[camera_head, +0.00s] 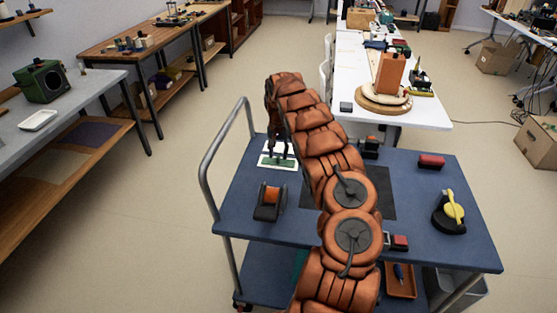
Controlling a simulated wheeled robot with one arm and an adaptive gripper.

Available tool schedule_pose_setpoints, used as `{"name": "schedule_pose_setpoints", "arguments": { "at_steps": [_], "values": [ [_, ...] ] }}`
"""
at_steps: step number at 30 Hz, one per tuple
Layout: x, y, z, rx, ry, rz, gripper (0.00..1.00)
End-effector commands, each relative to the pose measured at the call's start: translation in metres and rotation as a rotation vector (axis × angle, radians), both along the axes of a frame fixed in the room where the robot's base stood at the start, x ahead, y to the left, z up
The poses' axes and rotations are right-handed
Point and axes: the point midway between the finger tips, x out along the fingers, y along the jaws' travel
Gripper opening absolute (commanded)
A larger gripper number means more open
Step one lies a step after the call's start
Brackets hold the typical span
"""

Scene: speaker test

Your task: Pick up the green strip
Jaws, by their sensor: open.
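My gripper (278,156) points down at the left part of the blue cart top, at the end of my orange arm. It is open, with its dark fingers over a small white piece (264,163) that shows some green. This green-marked patch seems to be the green strip, but it is small and partly hidden by the fingers. I cannot tell whether the fingers touch it. Nothing is visibly held.
The blue cart (300,225) also bears an orange spool on a dark holder (269,200), a red block (431,161), a black-and-yellow device (450,211) and a red-and-black piece (398,242). A metal handle (209,155) rises at the left. My arm hides the cart's middle.

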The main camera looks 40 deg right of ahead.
Motion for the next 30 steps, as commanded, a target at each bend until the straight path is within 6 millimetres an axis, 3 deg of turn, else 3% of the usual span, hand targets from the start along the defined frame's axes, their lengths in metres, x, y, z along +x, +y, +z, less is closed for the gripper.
{"name": "schedule_pose_setpoints", "arguments": {
  "at_steps": [6,14,26,30],
  "values": [
    [0.000,-0.001,-0.014,-0.002,-0.003,0.000,0.42],
    [0.001,-0.001,-0.015,-0.002,-0.003,0.000,0.42],
    [0.001,0.000,-0.015,-0.001,-0.002,0.000,0.00],
    [0.001,0.000,-0.015,-0.001,-0.002,0.000,0.00]
  ]
}}
